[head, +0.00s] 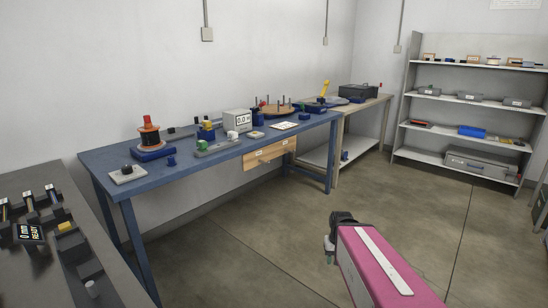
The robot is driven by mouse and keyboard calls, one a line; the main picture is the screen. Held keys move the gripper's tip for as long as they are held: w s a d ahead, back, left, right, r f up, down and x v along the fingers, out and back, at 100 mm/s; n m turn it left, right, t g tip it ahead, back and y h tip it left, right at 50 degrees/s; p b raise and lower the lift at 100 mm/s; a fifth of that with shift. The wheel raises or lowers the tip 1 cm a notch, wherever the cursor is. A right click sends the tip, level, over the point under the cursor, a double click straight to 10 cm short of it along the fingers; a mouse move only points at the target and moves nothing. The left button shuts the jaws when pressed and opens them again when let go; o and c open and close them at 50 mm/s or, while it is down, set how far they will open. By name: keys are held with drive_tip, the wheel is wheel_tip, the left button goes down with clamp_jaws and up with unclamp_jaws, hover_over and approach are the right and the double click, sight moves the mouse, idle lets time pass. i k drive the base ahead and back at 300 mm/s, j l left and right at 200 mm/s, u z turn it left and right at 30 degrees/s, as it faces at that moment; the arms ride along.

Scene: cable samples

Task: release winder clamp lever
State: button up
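A round wooden disc with several upright pegs (278,110) sits toward the far end of the blue bench; it looks like the winder. Just right of it, a yellow lever (325,88) stands up, tilted slightly, from a dark blue base; it may be the clamp lever, but it is too small to be sure. My gripper (330,246) is at the end of my pink arm, low in the middle over the floor, well apart from the bench and the winder. Its fingers are small and partly hidden, so I cannot tell whether they are open.
The blue bench (112,160) also holds a red-topped spool (149,135), a display box (237,121) and small fixtures. A wooden drawer (268,153) juts from its front. A dark bench (100,245) stands at near left, shelves (470,96) at back right. The floor (255,235) between is clear.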

sight(263, 104)
drive_tip(key=i+l+u, duration=0.7)
